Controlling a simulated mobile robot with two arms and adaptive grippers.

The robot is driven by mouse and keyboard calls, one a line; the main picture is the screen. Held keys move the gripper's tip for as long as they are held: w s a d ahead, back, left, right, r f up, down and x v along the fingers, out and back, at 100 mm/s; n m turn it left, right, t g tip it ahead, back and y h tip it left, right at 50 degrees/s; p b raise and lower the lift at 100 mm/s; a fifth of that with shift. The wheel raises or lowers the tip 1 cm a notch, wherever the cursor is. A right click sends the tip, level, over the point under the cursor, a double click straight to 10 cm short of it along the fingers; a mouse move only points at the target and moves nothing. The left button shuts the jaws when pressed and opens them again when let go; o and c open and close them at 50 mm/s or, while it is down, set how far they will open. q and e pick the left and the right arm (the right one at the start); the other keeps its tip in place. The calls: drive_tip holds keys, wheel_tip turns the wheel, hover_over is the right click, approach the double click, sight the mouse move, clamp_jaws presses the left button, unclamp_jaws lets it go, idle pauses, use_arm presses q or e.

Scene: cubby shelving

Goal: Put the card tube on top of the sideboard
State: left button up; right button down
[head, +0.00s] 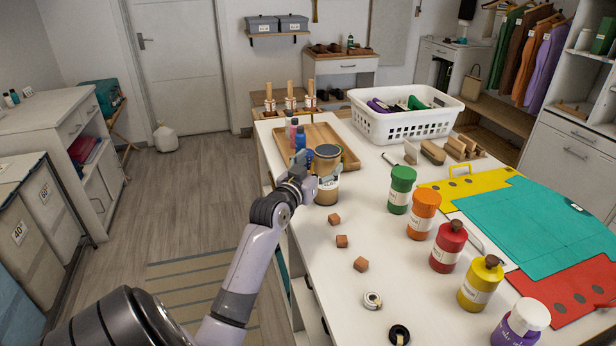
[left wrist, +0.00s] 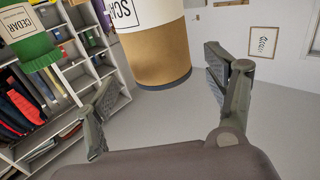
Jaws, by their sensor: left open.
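The card tube (head: 327,194) is a brown cylinder with a white label and a dark top, standing upright on the white worktable. My left gripper (head: 312,182) is at its left side in the head view and hides part of it. In the left wrist view the tube (left wrist: 155,64) shows ahead, between the lines of the two spread fingers (left wrist: 160,100); I cannot tell whether they touch it. A white cabinet (head: 60,115) with drawers and open shelves, which may be the sideboard, stands at the left wall; its top has free room. My right gripper is out of view.
The worktable (head: 300,245) holds a wooden tray (head: 340,140) behind the tube, a white basket (head: 405,122), small brown cubes (head: 342,241), and several coloured jars (head: 401,188) to the right. Open floor (head: 190,205) lies between table and cabinet.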

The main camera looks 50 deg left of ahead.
use_arm(q)
drive_tip(key=v, duration=0.7)
drive_tip(key=shift+s+b, duration=0.15)
drive_tip(key=shift+b, duration=0.15)
